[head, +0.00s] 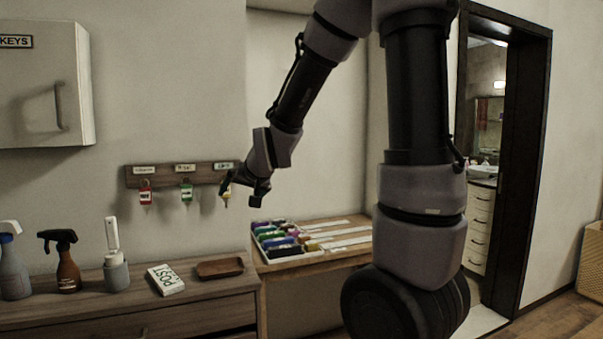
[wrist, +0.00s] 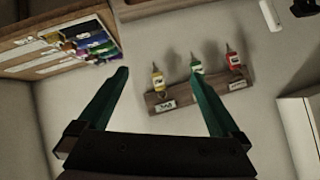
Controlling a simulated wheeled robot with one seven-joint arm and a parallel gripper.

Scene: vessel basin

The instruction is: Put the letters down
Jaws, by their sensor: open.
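A white block or bundle marked POST (head: 166,280), probably the letters, lies flat on the wooden dresser in the head view. A shallow brown tray (head: 220,267) sits just to its right, apart from it. My gripper (head: 228,190) is up near the wall, above and behind the tray, in front of the right end of the key rack. In the wrist view my gripper (wrist: 158,75) has its two green fingers spread wide with nothing held. The POST bundle does not show in the wrist view.
The key rack (head: 165,174) carries red, green and yellow tags. Spray bottles (head: 66,262) and a white-handled item (head: 115,262) stand left of the bundle. A crate of coloured things (head: 257,239) sits on the right-hand table. A KEYS cabinet (head: 40,95) hangs upper left.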

